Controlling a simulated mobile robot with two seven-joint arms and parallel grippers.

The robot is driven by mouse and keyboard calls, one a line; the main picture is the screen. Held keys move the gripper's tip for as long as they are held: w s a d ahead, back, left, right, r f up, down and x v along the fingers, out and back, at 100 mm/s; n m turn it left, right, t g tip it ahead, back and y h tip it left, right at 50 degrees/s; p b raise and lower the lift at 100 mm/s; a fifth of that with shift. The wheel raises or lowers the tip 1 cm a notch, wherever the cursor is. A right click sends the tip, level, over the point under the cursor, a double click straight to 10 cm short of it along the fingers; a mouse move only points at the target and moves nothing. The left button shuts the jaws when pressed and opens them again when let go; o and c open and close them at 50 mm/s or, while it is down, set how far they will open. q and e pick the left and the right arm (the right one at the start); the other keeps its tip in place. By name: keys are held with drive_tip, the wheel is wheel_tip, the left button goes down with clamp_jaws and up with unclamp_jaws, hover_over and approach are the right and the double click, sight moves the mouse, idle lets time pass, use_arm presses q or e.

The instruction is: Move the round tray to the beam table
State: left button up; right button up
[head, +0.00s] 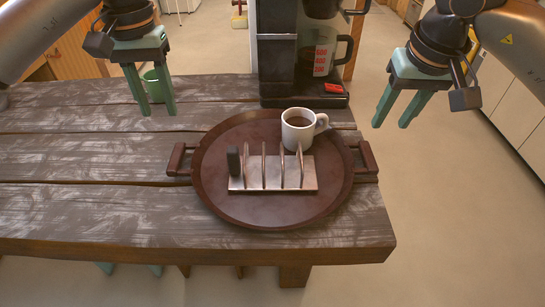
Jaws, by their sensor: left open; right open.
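The round tray (255,212) is dark brown with a raised rim and a handle on each side. It lies on the right end of a grey, worn wooden table (90,218). A white mug (297,134) of dark drink stands at its back right. A metal toast rack (272,185) with a dark block at its left end stands in its middle. My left gripper (157,112) is open and empty, above the table to the back left of the tray. My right gripper (389,122) is open and empty, to the back right of the tray, beyond the table's right edge.
A coffee machine with a glass jug (322,58) stands at the back right of the table, just behind the tray. Bare tabletop lies left of the tray. Open floor (450,220) lies to the right.

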sight(176, 155)
use_arm(q)
wheel_tip(176, 155, down, 13)
drive_tip(key=shift+w+r, duration=0.1)
drive_tip(key=shift+r, duration=0.1)
use_arm(e)
drive_tip(key=x, duration=1.2)
drive_tip(key=shift+w+f, duration=0.1)
drive_tip(key=shift+f, duration=0.25)
use_arm(q)
clamp_jaws()
use_arm(e)
clamp_jaws()
use_arm(q)
drive_tip(key=shift+r, duration=0.15)
use_arm(e)
drive_tip(key=shift+r, duration=0.15)
